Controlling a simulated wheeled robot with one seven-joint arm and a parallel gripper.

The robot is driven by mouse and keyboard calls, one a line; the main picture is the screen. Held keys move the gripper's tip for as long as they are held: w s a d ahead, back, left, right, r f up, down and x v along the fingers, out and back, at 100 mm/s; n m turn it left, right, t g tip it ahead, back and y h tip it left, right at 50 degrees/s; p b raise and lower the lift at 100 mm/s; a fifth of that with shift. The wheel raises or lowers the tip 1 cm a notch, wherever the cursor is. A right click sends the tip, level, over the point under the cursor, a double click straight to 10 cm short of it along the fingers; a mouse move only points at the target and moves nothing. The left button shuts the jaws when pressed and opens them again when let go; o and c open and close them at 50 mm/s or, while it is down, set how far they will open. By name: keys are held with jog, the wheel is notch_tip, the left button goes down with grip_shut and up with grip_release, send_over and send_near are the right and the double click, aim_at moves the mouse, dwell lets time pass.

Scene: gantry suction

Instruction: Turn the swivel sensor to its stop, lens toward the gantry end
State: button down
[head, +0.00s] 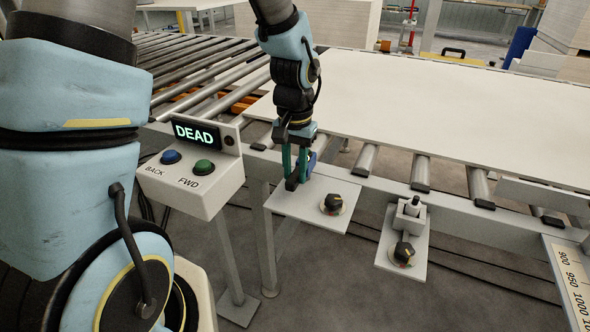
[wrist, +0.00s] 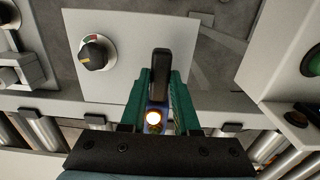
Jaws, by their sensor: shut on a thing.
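The swivel sensor (head: 309,161) is a small blue body at the left end of a light plate (head: 318,221) on the conveyor's near rail. My gripper (head: 296,172) points down over that plate, its green fingers closed around the sensor and hiding much of it. In the wrist view the sensor (wrist: 153,118) shows as a bit of blue with a glowing amber light between the fingers. A dark upright piece (wrist: 160,75) stands between the fingertips. Which way the lens faces is hard to tell.
A black knob (head: 333,203) sits right of my gripper on the same plate. A second plate bears a grey block (head: 411,210) and another knob (head: 403,252). Left is a control box (head: 190,190) reading DEAD, with blue and green buttons. A large white panel (head: 420,105) lies on the rollers.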

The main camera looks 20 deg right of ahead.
jog(key=shift+s+d+n, duration=0.25)
jog(key=shift+d+n, duration=0.1)
jog(key=shift+n, duration=0.35)
jog(key=shift+s+d+n, duration=0.2)
jog(key=shift+d+n, duration=0.1)
jog(key=shift+n, duration=0.4)
jog(key=shift+s+d+n, duration=0.15)
jog(key=shift+d+n, duration=0.25)
jog(key=shift+n, duration=0.35)
jog(key=shift+s+d+n, duration=0.1)
jog(key=shift+d+n, duration=0.25)
jog(key=shift+n, duration=0.4)
jog(key=c, duration=0.6)
grip_release()
jog(key=shift+c, duration=0.2)
notch_tip(320, 180, up, 11)
jog(key=b, duration=0.1)
